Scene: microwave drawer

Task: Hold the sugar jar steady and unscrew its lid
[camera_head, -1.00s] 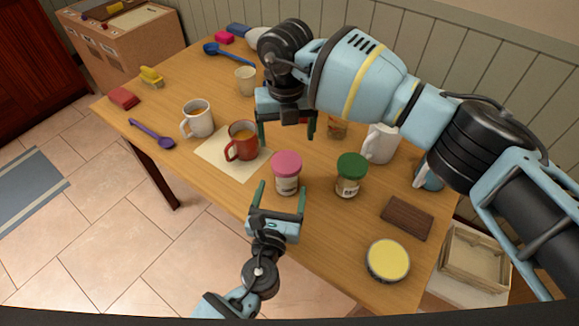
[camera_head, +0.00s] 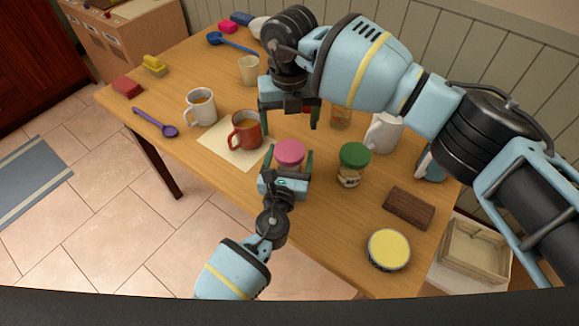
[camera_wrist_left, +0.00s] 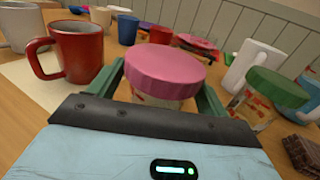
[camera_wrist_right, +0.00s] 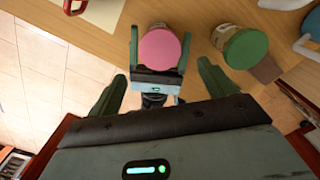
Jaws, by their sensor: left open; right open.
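A glass jar with a pink lid (camera_head: 290,152) stands upright on the table; its label is too small to read. A similar jar with a green lid (camera_head: 354,155) stands to its right. My left gripper (camera_head: 288,166) is open, low at the pink-lidded jar, with one finger on each side of it. The left wrist view shows the pink lid (camera_wrist_left: 165,70) above the fingers; whether they touch the glass I cannot tell. My right gripper (camera_head: 289,116) is open and empty, above the table behind the pink-lidded jar. The right wrist view shows the pink lid (camera_wrist_right: 160,47) beyond its fingers.
A red mug (camera_head: 246,132) stands on a paper sheet (camera_head: 220,148) left of the pink-lidded jar. A white mug (camera_head: 384,133), a brown block (camera_head: 409,207) and a yellow-topped round tin (camera_head: 389,250) are to the right. The table's front edge runs close by my left gripper.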

